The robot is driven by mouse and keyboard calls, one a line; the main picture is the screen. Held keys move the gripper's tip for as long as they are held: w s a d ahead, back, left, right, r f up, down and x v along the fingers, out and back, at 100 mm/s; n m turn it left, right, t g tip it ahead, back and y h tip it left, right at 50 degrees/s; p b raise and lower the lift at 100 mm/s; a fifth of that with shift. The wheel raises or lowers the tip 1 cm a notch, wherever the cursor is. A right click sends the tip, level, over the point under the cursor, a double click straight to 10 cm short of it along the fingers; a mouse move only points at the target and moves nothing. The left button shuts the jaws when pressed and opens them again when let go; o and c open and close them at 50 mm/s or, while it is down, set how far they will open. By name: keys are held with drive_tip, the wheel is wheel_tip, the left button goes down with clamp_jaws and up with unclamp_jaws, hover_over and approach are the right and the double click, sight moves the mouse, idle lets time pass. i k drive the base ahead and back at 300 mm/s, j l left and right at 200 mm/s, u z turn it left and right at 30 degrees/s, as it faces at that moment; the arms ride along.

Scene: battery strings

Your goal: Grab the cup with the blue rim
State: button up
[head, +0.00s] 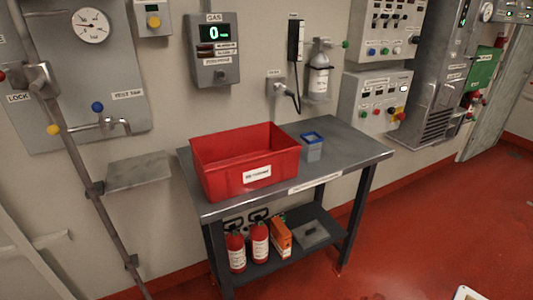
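A small grey cup with a blue rim (313,150) stands upright on the grey metal table (350,151). It is just right of a large red bin, with a small gap of table top around it. The cup's rim looks square and its inside looks dark.
The red bin (223,179) fills the table's left part. Two fire extinguishers (236,250), an orange box (279,238) and a grey plate (312,234) sit on the lower shelf. Red floor (420,215) is clear right of the table.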

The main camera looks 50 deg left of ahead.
sight(311, 142)
drive_tip(key=u, duration=1.65)
